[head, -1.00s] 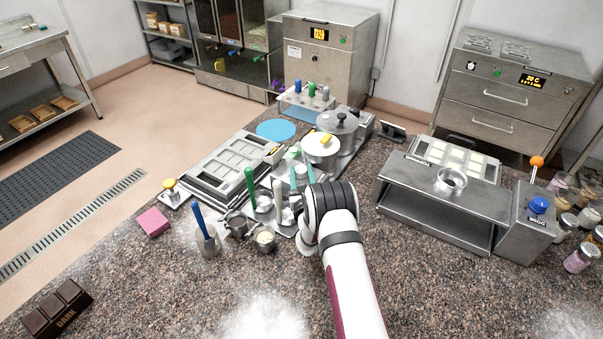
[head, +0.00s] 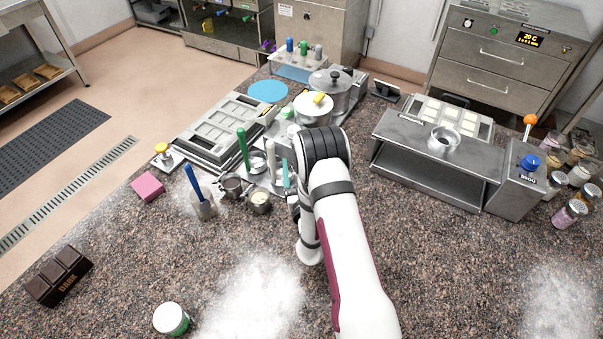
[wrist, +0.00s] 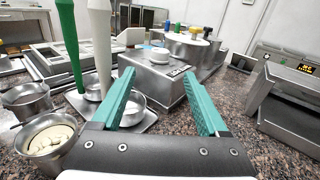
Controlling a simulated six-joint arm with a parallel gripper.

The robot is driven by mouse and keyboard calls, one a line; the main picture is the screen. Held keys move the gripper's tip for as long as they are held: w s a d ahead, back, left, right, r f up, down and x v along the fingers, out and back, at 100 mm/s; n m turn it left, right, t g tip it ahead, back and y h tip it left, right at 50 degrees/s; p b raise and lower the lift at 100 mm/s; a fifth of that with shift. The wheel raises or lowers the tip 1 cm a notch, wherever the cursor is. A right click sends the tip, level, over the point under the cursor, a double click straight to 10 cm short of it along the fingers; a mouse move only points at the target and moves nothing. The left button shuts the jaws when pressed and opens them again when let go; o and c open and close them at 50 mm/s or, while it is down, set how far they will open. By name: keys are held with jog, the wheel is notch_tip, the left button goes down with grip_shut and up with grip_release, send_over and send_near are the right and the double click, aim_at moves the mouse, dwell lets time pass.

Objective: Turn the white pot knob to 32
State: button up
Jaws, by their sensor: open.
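A white round knob (wrist: 158,50) sits on top of a steel box (wrist: 150,82) with a small dark display (wrist: 178,71) in the wrist view. The display is too small to read. In the head view my arm hides most of the gripper.
Green (wrist: 69,40) and white (wrist: 97,45) upright handles stand close left of my fingers. Small steel cups (wrist: 48,135) are at lower left. A steel bench unit (head: 440,160) with a blue knob (head: 529,162) stands right. Open counter lies in front.

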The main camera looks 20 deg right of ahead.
jog(key=s, duration=0.3)
jog(key=shift+s+a, duration=0.25)
jog(key=shift+s, duration=0.05)
jog(key=d+y, duration=0.1)
jog(key=w+d+y, duration=0.1)
jog(key=d, duration=0.1)
jog(key=shift+w+d+f+n+y, duration=0.1)
jog(key=shift+w+n+y, duration=0.1)
jog(key=shift+n+y, duration=0.15)
jog(key=d+n+y, duration=0.1)
jog(key=d+y, duration=0.1)
jog(key=y, duration=0.1)
jog(key=s+d+n+y, duration=0.1)
jog(key=d, duration=0.1)
jog(key=shift+s+f+n, duration=0.1)
jog(key=shift+f+n, duration=0.2)
jog(key=shift+n, duration=0.05)
jog(key=shift+y, duration=0.25)
jog(key=x, duration=1.5)
jog(key=shift+a+f, duration=0.2)
